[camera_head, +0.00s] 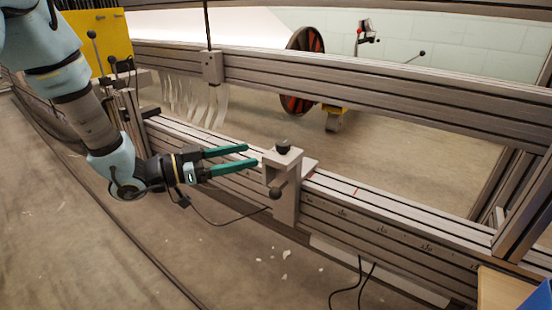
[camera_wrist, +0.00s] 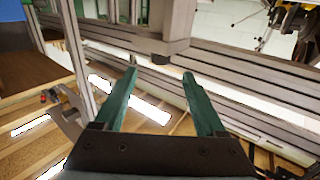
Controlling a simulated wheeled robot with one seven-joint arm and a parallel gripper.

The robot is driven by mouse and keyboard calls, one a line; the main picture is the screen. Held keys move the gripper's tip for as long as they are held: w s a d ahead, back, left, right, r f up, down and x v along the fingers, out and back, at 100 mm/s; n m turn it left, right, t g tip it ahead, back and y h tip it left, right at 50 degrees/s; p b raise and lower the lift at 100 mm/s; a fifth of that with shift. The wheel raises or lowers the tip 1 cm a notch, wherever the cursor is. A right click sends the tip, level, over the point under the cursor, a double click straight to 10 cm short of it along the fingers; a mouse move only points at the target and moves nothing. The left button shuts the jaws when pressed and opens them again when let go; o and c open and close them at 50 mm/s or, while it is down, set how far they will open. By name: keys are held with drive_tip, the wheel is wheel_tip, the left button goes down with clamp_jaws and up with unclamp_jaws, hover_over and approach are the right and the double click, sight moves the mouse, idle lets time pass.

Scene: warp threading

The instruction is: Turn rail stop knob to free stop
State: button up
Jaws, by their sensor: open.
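The rail stop (camera_head: 287,200) is a grey bracket clamped over the lower rail, near the middle of the head view. A black knob (camera_head: 283,146) sits on its top, and a dark round knob (camera_head: 275,193) sticks out low on its front. I cannot tell which one frees the stop. My gripper (camera_head: 252,156) is open, its two green fingers pointing at the bracket from the left, apparently just short of it. In the wrist view, the open gripper (camera_wrist: 160,72) has a dark knob (camera_wrist: 160,59) of the bracket (camera_wrist: 170,22) between and beyond its fingertips. Nothing is held.
The lower rail (camera_head: 390,225) runs across the front, and an upper rail (camera_head: 370,85) runs behind it. A black cable hangs below my gripper. A yellow panel (camera_head: 95,40) stands at the left, and a wooden box (camera_head: 505,290) at the lower right. Floor in front is mostly clear.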

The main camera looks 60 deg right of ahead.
sight(283, 147)
drive_tip(key=b+x, duration=0.2)
drive_tip(key=x, duration=0.8)
drive_tip(key=shift+d+b, duration=0.15)
drive_tip(key=shift+b, duration=0.2)
clamp_jaws()
